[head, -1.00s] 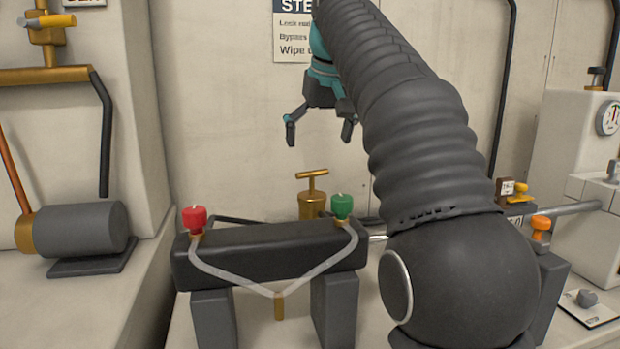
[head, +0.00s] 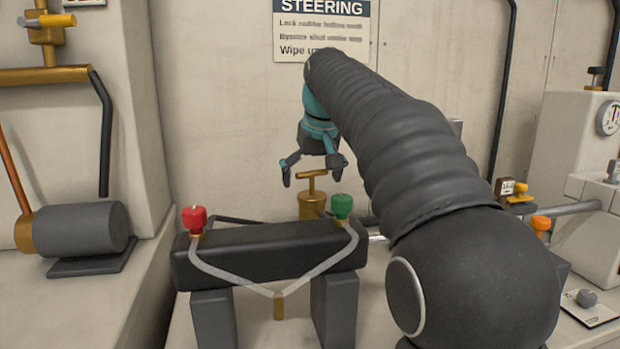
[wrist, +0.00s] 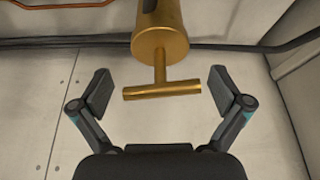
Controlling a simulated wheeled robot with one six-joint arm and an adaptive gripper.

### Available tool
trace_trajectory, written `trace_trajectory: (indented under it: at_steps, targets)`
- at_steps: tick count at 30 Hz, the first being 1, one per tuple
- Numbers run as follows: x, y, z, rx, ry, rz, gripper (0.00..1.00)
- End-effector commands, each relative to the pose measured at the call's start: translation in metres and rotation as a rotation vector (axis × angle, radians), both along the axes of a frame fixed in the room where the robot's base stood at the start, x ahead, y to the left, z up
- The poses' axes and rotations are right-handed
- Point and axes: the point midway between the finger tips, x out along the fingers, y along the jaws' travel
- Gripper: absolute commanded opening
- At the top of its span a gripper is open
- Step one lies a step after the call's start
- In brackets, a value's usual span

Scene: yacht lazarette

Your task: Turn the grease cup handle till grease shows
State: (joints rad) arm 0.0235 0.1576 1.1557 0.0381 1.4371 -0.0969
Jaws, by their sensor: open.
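The brass grease cup (head: 312,206) stands upright behind the dark cylinder block, with its T-shaped handle (head: 312,174) on top. My gripper (head: 311,181) is open above and around the handle in the head view. In the wrist view the handle (wrist: 162,91) lies crosswise between the two open fingers of my gripper (wrist: 160,92), with a gap on each side. The cup body (wrist: 160,32) is beyond it. No contact shows. The cup's lower part is hidden by the block in the head view, and no grease is visible.
The dark block (head: 270,252) carries a red knob (head: 194,217) and a green knob (head: 342,205), the green one close to the cup. Clear hoses run down its front. A steering sign (head: 321,28) hangs on the wall behind. Orange-knobbed fittings (head: 541,223) are at right.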

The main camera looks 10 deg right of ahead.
Motion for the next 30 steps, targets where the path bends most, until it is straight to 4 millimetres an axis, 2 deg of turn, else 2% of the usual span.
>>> trace_trajectory:
  at_steps: [1, 6, 11, 21, 30]
  targets:
    - [0.0000, 0.0000, 0.0001, 0.000, 0.000, 0.000, 0.93]
    - [0.0000, -0.0002, 0.0001, 0.000, 0.000, 0.000, 0.50]
    - [-0.0001, -0.0003, -0.0002, 0.000, 0.001, -0.008, 0.50]
    - [-0.0003, -0.0005, -0.0006, -0.001, 0.003, -0.181, 0.50]
    - [-0.0003, -0.0011, -0.0008, -0.001, 0.003, -0.202, 0.50]
